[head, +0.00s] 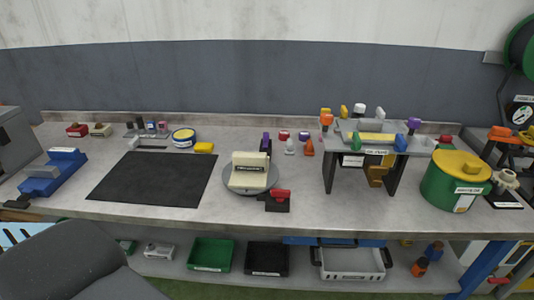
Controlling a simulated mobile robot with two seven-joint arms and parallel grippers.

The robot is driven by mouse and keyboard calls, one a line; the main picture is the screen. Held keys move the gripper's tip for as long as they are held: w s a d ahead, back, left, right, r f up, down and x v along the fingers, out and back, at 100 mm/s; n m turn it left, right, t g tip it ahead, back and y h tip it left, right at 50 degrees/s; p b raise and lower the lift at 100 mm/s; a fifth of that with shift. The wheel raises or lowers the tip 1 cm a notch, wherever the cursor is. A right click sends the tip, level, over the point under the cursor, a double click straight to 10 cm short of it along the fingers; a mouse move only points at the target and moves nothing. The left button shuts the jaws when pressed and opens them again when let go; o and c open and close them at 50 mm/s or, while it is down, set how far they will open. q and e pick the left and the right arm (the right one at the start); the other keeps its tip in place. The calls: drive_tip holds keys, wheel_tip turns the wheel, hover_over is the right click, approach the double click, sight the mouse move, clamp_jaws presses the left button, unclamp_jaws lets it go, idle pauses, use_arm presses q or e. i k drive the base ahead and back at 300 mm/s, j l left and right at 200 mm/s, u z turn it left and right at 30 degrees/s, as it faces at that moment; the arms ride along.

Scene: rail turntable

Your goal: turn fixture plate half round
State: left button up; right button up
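The round grey fixture plate (240,191) lies on the bench a little left of the middle of the head view. A cream block (249,171) with a dark label on its front sits on it and hides much of its top. A purple upright piece (266,143) stands at the block's back right. A red piece on a dark base (280,196) is at the plate's front right edge; whether it touches the plate is unclear. Neither of my grippers is in view.
A black mat (150,180) lies left of the plate, with a yellow block (204,148) behind. A grey stand (331,172) and a green drum with a yellow lid (441,191) are to the right. Small coloured pieces, including an orange one (308,147), stand behind the plate.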

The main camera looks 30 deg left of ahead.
sight(248, 172)
drive_tip(key=u, duration=1.1)
drive_tip(key=k+j+z, duration=0.15)
drive_tip(key=j+z, duration=0.3)
drive_tip(key=k+j+z, duration=0.25)
drive_tip(key=j+z, duration=0.15)
drive_tip(key=k+j+z, duration=0.25)
drive_tip(key=z, duration=0.2)
